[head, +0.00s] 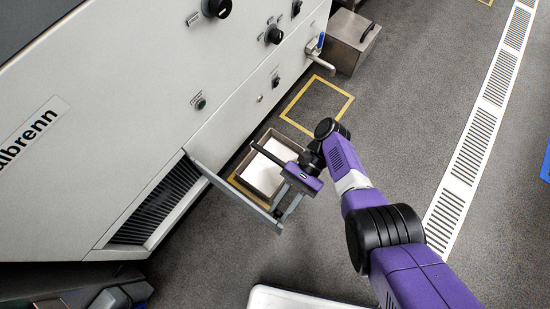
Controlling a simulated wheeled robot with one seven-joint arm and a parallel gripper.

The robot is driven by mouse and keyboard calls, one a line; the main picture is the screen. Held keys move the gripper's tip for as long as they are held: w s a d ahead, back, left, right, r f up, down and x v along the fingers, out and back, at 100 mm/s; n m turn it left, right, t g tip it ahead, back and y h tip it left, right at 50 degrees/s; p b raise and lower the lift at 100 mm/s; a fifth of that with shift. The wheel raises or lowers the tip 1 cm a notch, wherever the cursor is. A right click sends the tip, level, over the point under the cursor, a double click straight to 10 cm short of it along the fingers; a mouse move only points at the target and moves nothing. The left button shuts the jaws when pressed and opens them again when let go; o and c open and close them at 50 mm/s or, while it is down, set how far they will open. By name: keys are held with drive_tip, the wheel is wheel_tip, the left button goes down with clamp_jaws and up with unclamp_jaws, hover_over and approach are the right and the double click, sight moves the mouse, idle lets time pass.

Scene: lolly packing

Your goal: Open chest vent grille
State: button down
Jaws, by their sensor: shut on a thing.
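The vent grille (225,187) is a thin grey panel low on the pale machine. It stands swung out from the machine's face, and its far end reaches over the floor. Beside it, the vent opening (152,208) shows dark slats. My gripper (279,209) is shut on the free end of the grille. My purple wrist hides part of that end, so the exact contact is hard to see.
An open bin (262,178) with a pale inside stands on the floor just behind the grille and my wrist. A metal box (350,40) stands farther back. A white tray (300,299) lies at the bottom. Grey floor (215,250) left of my gripper is clear.

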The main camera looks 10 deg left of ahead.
drive_tip(key=shift+s+f, duration=0.1)
drive_tip(key=c, duration=1.2)
unclamp_jaws()
drive_tip(key=shift+o, duration=0.2)
drive_tip(key=b+v, duration=0.2)
drive_tip(key=v, duration=0.6)
